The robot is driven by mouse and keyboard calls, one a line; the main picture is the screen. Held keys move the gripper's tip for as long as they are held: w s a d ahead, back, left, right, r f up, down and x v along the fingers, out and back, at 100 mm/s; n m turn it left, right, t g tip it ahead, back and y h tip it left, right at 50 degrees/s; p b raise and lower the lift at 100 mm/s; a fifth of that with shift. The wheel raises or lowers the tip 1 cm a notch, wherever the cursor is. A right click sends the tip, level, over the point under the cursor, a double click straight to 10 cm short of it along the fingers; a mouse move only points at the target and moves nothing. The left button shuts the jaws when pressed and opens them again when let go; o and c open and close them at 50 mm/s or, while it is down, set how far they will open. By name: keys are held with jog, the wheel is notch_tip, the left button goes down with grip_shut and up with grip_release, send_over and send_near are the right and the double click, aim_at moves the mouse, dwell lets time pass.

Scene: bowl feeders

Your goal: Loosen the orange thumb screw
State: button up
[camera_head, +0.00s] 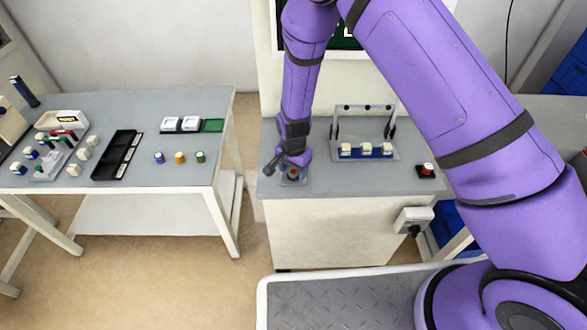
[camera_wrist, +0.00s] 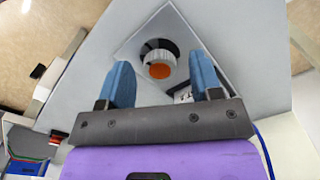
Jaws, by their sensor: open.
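The orange thumb screw (camera_wrist: 159,63) shows in the wrist view as a knurled grey knob with an orange cap. It stands on a light square plate (camera_wrist: 130,45) beyond my fingertips. In the head view it is mostly hidden under my gripper (camera_head: 292,166), on the grey bench top. My gripper (camera_wrist: 163,78) is open in the wrist view, with one blue finger to each side of the screw's line. No contact between the fingers and the screw is visible.
A separate table (camera_head: 70,200) at left holds trays and small parts. Bare bench lies around the fixture.

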jog(key=c, duration=0.9)
jog(key=shift+n, duration=0.4)
jog(key=n, duration=0.3)
jog(key=shift+n, duration=0.3)
jog(key=n, duration=0.3)
jog(key=shift+n, duration=0.3)
jog(key=n, duration=0.4)
jog(key=shift+n, duration=2)
